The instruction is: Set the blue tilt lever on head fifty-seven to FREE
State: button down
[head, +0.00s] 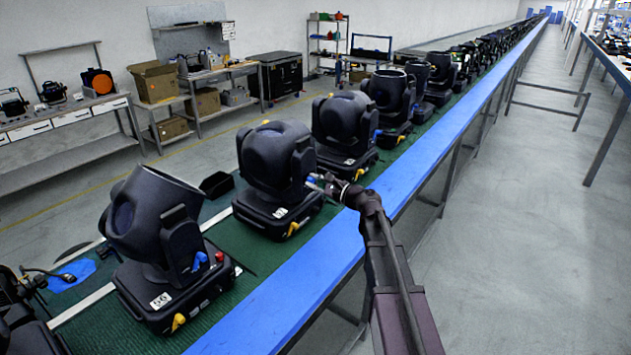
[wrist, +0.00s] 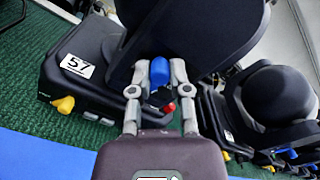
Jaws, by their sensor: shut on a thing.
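Head fifty-seven (head: 272,160) stands on the green belt, a black moving head with a white "57" label, which also shows in the wrist view (wrist: 77,66). Its blue tilt lever (wrist: 158,72) is at the side of the yoke. My gripper (wrist: 158,75) has one finger on each side of the lever and is shut on it. In the head view my gripper (head: 322,184) reaches head fifty-seven's right side, and the lever is mostly hidden there. I cannot read any FREE marking. A red knob (wrist: 169,107) sits just below the lever.
Head fifty-six (head: 155,230) stands nearer on the belt, and another head (head: 345,130) stands just beyond. A yellow lever (wrist: 63,104) is on head fifty-seven's base. A blue rail (head: 310,275) edges the belt. The aisle floor (head: 520,230) at right is clear.

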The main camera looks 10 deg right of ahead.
jog(key=shift+s+a+f+n, duration=0.1)
jog(key=shift+n, duration=0.5)
jog(key=c, duration=0.6)
grip_release()
jog(key=v, duration=1.2)
